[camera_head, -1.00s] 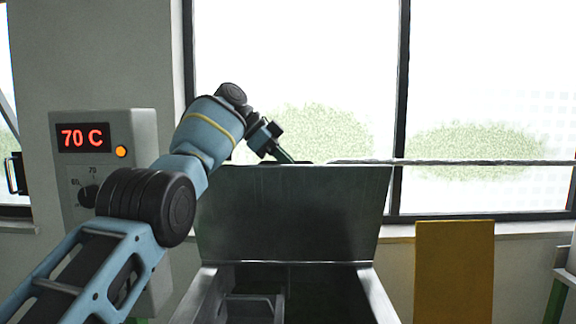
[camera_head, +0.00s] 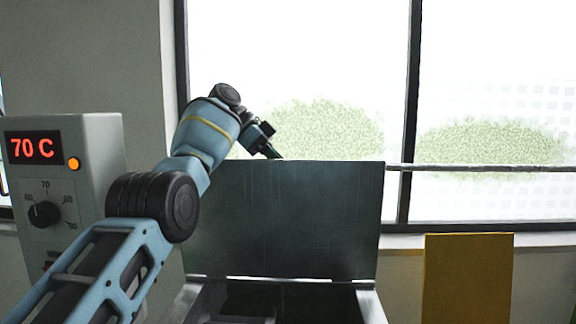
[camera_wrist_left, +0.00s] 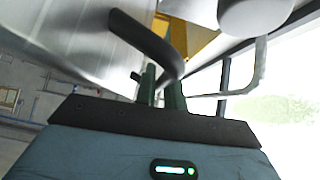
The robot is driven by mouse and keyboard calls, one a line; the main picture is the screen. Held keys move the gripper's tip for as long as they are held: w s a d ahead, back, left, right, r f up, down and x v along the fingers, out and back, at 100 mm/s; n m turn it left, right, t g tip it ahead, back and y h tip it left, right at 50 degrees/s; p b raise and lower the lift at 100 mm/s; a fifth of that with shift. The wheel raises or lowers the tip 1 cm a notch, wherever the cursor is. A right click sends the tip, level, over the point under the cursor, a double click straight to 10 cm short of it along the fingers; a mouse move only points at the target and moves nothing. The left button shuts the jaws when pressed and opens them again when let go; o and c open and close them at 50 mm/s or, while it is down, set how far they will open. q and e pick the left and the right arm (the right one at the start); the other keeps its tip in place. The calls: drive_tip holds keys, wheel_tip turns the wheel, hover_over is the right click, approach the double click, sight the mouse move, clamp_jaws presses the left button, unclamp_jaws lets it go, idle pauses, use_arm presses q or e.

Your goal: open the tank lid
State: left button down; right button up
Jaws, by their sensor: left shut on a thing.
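The tank lid (camera_head: 285,220) is a grey metal panel standing raised, close to upright, at the back of the tank (camera_head: 372,305). Only the tank's upper rim and part of its dark inside show at the bottom of the head view. My left gripper (camera_head: 279,156) is at the lid's top edge, its fingertips partly hidden behind it. In the left wrist view, my left gripper's green fingers (camera_wrist_left: 161,92) are shut on the dark curved lid handle (camera_wrist_left: 150,42), beside the lid's pale metal face (camera_wrist_left: 75,40). My right gripper is not in view.
A grey control box (camera_head: 95,160) with a red 70 C display and a knob stands at the left, close to my left arm. A yellow-brown panel (camera_head: 467,280) stands at the right. Windows and a horizontal rail (camera_head: 480,168) lie behind.

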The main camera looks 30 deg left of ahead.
use_arm(q)
drive_tip(key=shift+f, duration=0.1)
idle(0.3)
drive_tip(key=c, duration=1.5)
unclamp_jaws()
